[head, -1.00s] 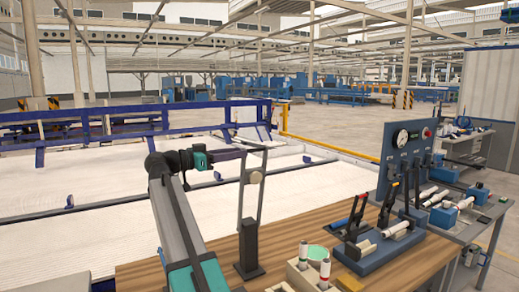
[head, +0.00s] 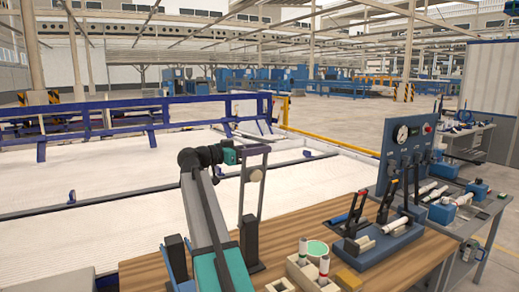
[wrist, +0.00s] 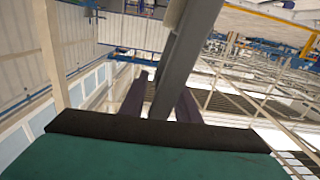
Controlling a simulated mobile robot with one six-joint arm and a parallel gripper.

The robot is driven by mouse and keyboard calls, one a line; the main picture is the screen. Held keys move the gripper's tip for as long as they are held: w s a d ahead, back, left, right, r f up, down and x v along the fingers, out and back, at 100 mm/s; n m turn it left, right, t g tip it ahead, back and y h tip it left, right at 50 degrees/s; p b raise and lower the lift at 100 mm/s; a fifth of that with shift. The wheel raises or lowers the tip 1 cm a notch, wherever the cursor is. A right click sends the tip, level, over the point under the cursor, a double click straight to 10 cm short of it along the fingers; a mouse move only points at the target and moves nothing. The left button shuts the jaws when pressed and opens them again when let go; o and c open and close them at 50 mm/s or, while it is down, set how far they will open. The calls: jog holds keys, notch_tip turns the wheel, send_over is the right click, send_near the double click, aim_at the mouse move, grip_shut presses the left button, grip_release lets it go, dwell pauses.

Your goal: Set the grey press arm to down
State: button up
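The grey press arm (head: 263,195) stands raised beside a dark post (head: 250,240) on the wooden bench, with a round tan knob (head: 256,175) near its top. My gripper (head: 262,149) is at the upper end of this mechanism, pointing right in the head view. In the wrist view a grey bar (wrist: 187,60) runs slantwise by the two purple fingers (wrist: 162,95). The fingers stand apart, one on each side of the bar. I see no clear grip on it, and whether the fingers touch it is hard to tell.
A blue base (head: 380,250) with black levers and white pipes stands right of the press arm. Behind it is a blue panel (head: 408,160) with a gauge.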

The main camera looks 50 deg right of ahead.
jog(key=shift+c, duration=0.2)
grip_shut()
jog(key=shift+s+f, duration=0.15)
